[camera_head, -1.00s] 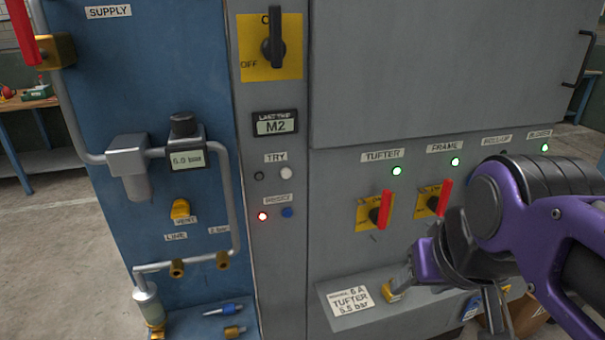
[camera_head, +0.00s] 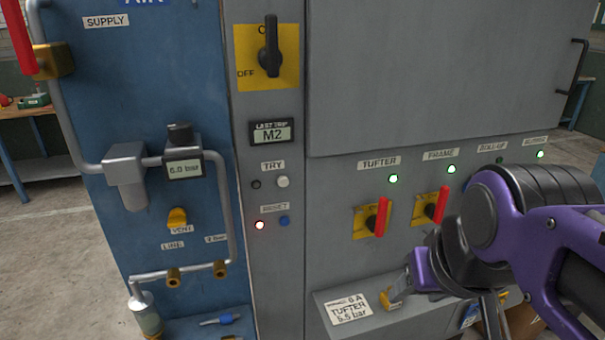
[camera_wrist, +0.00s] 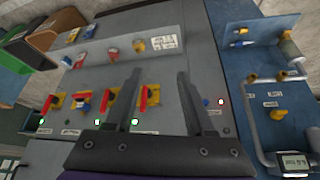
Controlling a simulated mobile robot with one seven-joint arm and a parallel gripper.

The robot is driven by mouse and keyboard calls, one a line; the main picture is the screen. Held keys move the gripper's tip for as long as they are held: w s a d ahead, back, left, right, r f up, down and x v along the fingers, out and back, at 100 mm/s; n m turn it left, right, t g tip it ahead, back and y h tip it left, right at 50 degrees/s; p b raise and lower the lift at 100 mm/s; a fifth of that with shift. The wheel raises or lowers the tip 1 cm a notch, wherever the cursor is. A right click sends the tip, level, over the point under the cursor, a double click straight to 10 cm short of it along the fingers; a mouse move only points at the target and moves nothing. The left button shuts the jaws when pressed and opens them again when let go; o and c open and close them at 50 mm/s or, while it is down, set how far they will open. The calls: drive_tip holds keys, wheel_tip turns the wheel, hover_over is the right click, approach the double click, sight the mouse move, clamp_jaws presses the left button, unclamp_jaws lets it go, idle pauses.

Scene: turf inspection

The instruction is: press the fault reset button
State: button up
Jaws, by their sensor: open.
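The small blue reset button (camera_head: 284,221) sits under the RESET label (camera_head: 275,207) on the narrow grey panel. In the wrist view, which is roughly upside down, the blue button (camera_wrist: 207,102) and lit lamp (camera_wrist: 221,101) appear right of my fingers. My gripper (camera_wrist: 158,75) is open and empty, with two dark fingers apart. In the head view my purple arm reaches in from the right, in front of the grey cabinet and well right of the button. The fingers are mostly hidden there.
A white button (camera_head: 283,181) under TRY is just above. Red-handled switches (camera_head: 376,217) on yellow plates stand to the right, above a sloped ledge (camera_head: 390,316). A blue air panel (camera_head: 110,230) with pipes is left. The grey panel around the button is clear.

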clamp_jaws()
idle(1.5)
